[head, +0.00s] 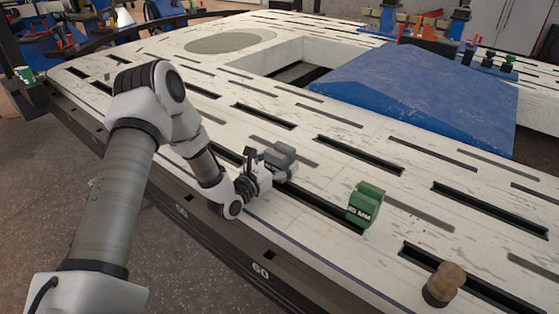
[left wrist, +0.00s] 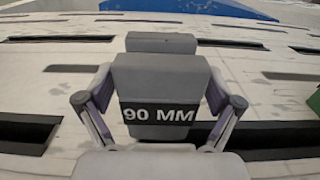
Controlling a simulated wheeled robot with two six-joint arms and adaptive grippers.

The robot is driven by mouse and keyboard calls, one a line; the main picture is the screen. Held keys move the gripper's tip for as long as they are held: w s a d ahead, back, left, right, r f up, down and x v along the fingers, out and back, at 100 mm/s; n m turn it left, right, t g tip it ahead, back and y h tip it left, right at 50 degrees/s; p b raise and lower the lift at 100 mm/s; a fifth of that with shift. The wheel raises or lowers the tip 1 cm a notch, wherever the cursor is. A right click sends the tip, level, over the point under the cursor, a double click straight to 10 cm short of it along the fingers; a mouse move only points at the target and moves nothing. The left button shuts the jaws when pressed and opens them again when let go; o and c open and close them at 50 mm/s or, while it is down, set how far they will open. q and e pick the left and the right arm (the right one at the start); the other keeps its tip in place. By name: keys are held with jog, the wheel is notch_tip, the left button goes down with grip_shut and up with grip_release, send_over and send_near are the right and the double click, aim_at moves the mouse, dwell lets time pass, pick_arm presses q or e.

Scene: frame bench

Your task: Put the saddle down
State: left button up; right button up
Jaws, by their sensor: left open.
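A grey saddle (head: 281,156) is on the white frame bench beside a long dark slot, in the middle of the head view. In the left wrist view the grey saddle (left wrist: 160,75) is upright and its dark band reads "90 MM". My left gripper (head: 268,172) is at the saddle's near side. In the left wrist view its fingers (left wrist: 160,96) are open, one on each side of the saddle. I cannot tell whether they touch it. The saddle's base is hidden. My right gripper is not in view.
A green saddle (head: 366,203) marked in mm stands to the right on the bench (head: 330,175). A brown and black cylindrical piece (head: 444,285) stands at the lower right. A large blue sloped block (head: 425,95) lies behind. Several slots cut the bench top.

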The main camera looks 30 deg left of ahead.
pick_arm(q)
jog(key=shift+r, duration=0.1)
jog(key=shift+s+r+p, duration=0.1)
jog(key=shift+s+p, duration=0.05)
jog(key=shift+p, duration=0.15)
jog(key=s+p, duration=0.1)
jog(key=s, duration=0.2)
jog(key=s+p, duration=0.1)
jog(key=s, duration=0.3)
jog(key=s+a+p, duration=0.1)
jog(key=s+p, duration=0.1)
jog(key=s, duration=0.2)
jog(key=shift+s, duration=0.3)
jog(key=shift+s, duration=0.1)
